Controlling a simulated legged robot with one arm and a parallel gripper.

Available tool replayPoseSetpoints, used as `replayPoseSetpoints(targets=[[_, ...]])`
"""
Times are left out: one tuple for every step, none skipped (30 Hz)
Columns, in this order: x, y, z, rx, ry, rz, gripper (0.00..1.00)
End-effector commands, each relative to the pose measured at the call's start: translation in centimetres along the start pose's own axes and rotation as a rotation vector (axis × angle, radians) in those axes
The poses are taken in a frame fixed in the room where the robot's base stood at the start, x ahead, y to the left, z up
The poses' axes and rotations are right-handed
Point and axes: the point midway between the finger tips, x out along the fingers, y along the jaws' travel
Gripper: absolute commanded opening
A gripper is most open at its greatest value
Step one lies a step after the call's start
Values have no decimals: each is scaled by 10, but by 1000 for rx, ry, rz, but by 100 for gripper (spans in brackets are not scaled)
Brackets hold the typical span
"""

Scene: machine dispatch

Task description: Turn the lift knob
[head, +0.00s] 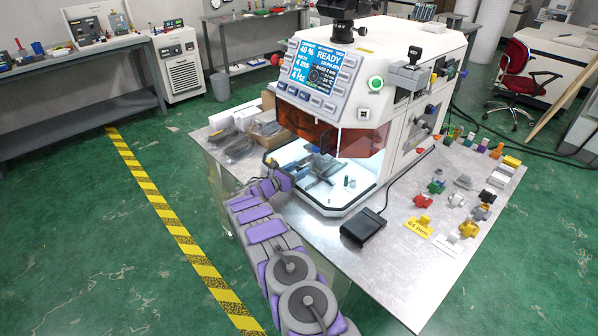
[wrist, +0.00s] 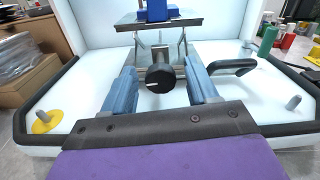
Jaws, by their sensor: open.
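The lift knob appears to be the round black knob (wrist: 160,78) with a white line on its face, in the middle of the wrist view. It sits at the front of a grey metal lift mechanism (wrist: 185,40) inside the white machine (head: 405,70). My gripper (wrist: 170,82) is open, with one blue finger on each side of the knob. Whether either finger touches it I cannot tell. In the head view my gripper (head: 285,178) reaches into the machine's lit chamber from the left, and the knob is too small to make out.
The chamber has a raised dark front rim (wrist: 285,130) and an orange shield (head: 320,128) above. A black handle (wrist: 232,67) stands right of the knob. A black pedal (head: 363,227) and several small coloured parts lie on the metal table (head: 400,270).

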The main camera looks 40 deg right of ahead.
Motion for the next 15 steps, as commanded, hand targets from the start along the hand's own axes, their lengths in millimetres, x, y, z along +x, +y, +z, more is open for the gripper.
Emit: replayPoseSetpoints(targets=[[3, 0, 0, 1, -1, -1, 58], [5, 0, 0, 1, -1, -1, 58], [6, 0, 1, 1, -1, 0, 58], [7, 0, 1, 1, -1, 0, 58], [8, 0, 1, 1, -1, 0, 58], [8, 0, 2, 1, -1, 0, 58], [8, 0, 1, 1, -1, 0, 58], [8, 0, 2, 1, -1, 0, 58], [8, 0, 2, 1, -1, 1, 58], [9, 0, 2, 1, -1, 1, 58], [9, 0, 2, 1, -1, 1, 58], [9, 0, 1, 1, -1, 1, 58], [9, 0, 1, 1, 0, 1, 57], [9, 0, 1, 1, 0, 1, 54], [9, 0, 1, 1, 0, 1, 50]])
